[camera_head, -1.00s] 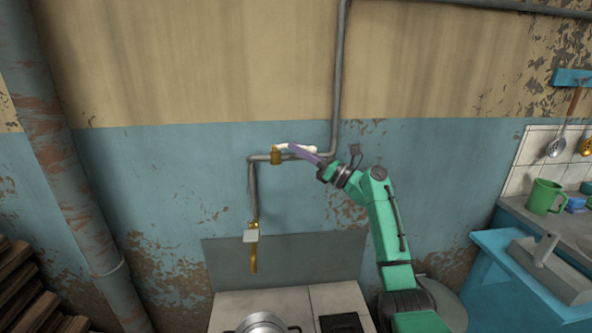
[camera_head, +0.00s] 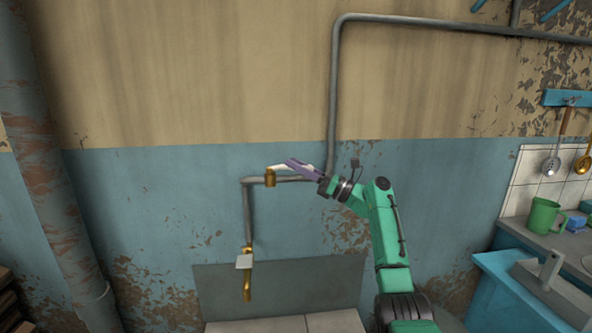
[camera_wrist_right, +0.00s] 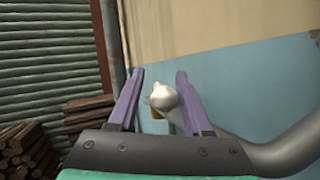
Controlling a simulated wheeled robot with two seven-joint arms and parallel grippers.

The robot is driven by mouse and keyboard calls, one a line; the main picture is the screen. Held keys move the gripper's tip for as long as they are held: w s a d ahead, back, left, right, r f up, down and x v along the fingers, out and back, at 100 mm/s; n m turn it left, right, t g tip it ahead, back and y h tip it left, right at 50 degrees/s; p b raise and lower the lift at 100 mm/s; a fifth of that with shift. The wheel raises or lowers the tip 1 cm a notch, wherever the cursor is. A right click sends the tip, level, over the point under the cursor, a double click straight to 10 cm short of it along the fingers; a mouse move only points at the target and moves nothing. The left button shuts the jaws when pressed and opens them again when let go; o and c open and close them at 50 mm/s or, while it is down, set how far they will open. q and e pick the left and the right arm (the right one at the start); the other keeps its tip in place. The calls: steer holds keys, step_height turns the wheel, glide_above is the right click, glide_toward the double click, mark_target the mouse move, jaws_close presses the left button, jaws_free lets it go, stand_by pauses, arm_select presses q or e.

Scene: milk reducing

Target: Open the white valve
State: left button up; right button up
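The white valve handle (camera_head: 277,167) sits on a brass valve body (camera_head: 270,179) on the grey wall pipe and lies roughly level, partly hidden by my gripper. My right gripper (camera_head: 291,162), with purple fingers, is up at the handle. In the right wrist view, the two fingers (camera_wrist_right: 160,76) stand apart, with the rounded pale end of the handle (camera_wrist_right: 164,97) between them. A gap shows beside the handle, so it does not look clamped. A bit of brass shows below it. My left gripper is not in view.
The grey pipe (camera_head: 334,95) runs up the wall beside my right gripper. A counter with a green mug (camera_head: 542,215) stands at right. A thick rusty pipe (camera_head: 52,170) stands at far left.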

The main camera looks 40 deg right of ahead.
steer(key=shift+a+f, duration=0.1)
steer(key=shift+f, duration=0.05)
steer(key=shift+f, duration=0.1)
steer(key=shift+s+f, duration=0.15)
steer(key=shift+f, duration=0.05)
steer(key=b+v, duration=0.3)
steer(key=v, duration=1.1)
steer(key=shift+s+r+b, duration=0.2)
steer(key=shift+r+b, duration=0.15)
